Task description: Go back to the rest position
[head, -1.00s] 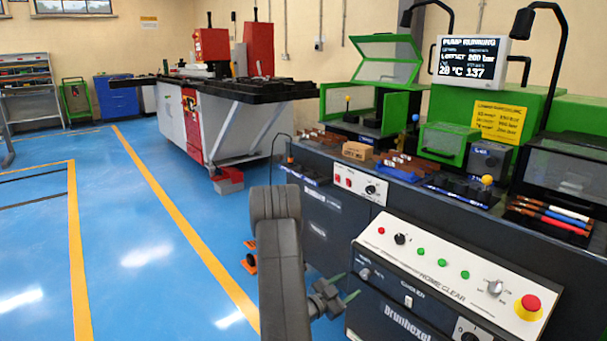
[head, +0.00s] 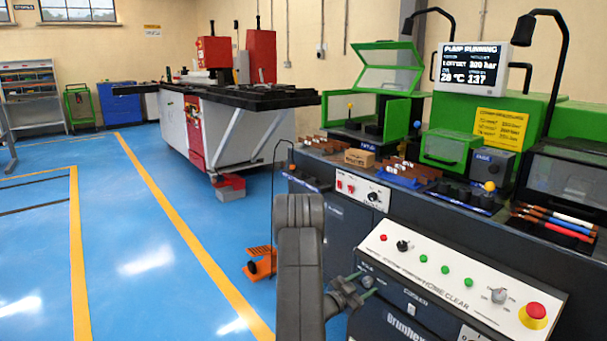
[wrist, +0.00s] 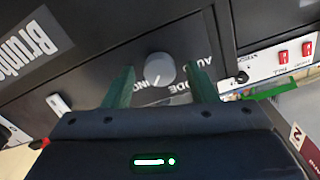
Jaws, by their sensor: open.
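My gripper (head: 362,287) is at the lower middle of the head view, low beside the left end of the white control panel (head: 455,280). In the wrist view its two green fingers (wrist: 160,85) stand apart. A round grey knob (wrist: 159,69) on the dark machine front shows between them. I cannot tell whether the fingers touch it. Nothing is seen held. In the head view my dark arm hides part of the floor and of the cabinet front.
The panel carries a red stop button (head: 536,311). Behind it stands the bench with green guards (head: 385,70) and a display (head: 470,63). An orange foot pedal (head: 261,262) lies on the floor. Blue floor (head: 140,240) is open on the left.

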